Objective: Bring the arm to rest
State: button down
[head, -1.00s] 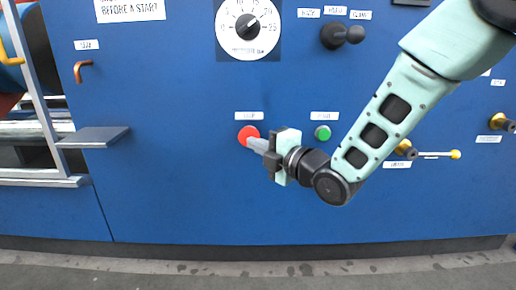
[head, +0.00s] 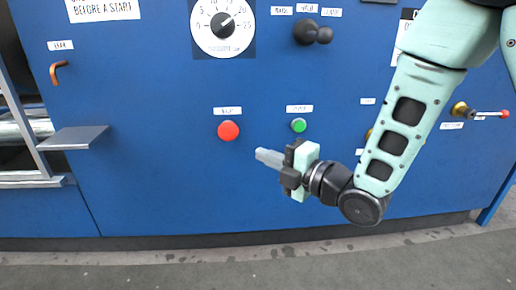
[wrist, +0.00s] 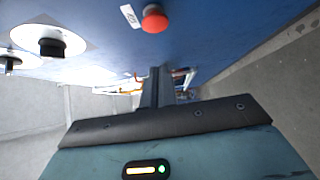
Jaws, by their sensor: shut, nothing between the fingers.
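My gripper (head: 268,158) is in front of the blue panel (head: 150,170) in the head view, below and to the right of the red button (head: 228,131). Its fingers are shut with nothing between them and point left. It is apart from the red button. The green button (head: 298,125) is just above my gripper. In the wrist view the shut fingers (wrist: 155,85) show at the middle, and the red button (wrist: 154,19) is beyond them near the top.
A dial (head: 223,25) and a black knob (head: 312,33) sit higher on the panel. A grey shelf (head: 72,138) juts out at the left. A red-tipped lever (head: 490,114) is at the right. Grey floor (head: 250,268) lies clear along the bottom.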

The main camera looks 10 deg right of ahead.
dwell(0.3)
jog(key=s+d+r+m+g+h+p, duration=0.2)
jog(key=s+r+m+g+h+p, duration=0.3)
jog(key=s, duration=0.4)
jog(key=s+d+r+m+g+h+p, duration=0.25)
jog(key=s+m+g+p, duration=0.2)
jog(key=s+m, duration=0.35)
jog(key=s+d+r+m+g+h+p, duration=0.25)
jog(key=s+m+h+p, duration=0.3)
jog(key=s, duration=0.35)
notch_tip(320, 180, up, 38)
jog(key=g+y+p, duration=0.1)
jog(key=p, duration=3.7)
jog(key=shift+s+a+m, duration=0.15)
jog(key=shift+a+m, duration=0.2)
jog(key=shift+a, duration=0.1)
jog(key=shift+d+r, duration=0.1)
